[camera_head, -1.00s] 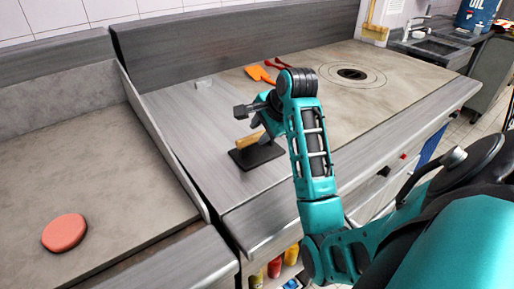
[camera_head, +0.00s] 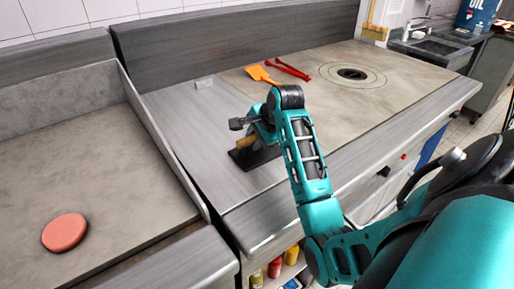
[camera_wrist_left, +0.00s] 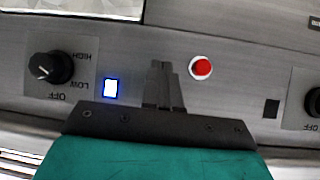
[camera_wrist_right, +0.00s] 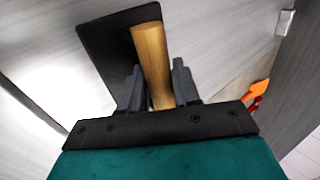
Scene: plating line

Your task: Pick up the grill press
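The grill press lies on the steel counter, a flat black plate (camera_head: 262,160) with a wooden handle (camera_head: 245,142) on top. My right gripper (camera_wrist_right: 157,85) is open. Its two fingers are on either side of the wooden handle (camera_wrist_right: 152,60) in the right wrist view, with the black plate (camera_wrist_right: 104,45) beyond. The arm hides part of the press in the head view. My left gripper (camera_wrist_left: 163,85) is shut and empty in its wrist view, before a control panel; it is not in the head view.
An orange spatula (camera_head: 258,73) and red tongs (camera_head: 288,69) lie behind the press. A round burner (camera_head: 352,75) is at the right. The panel has knobs (camera_wrist_left: 48,67) and a red button (camera_wrist_left: 201,67).

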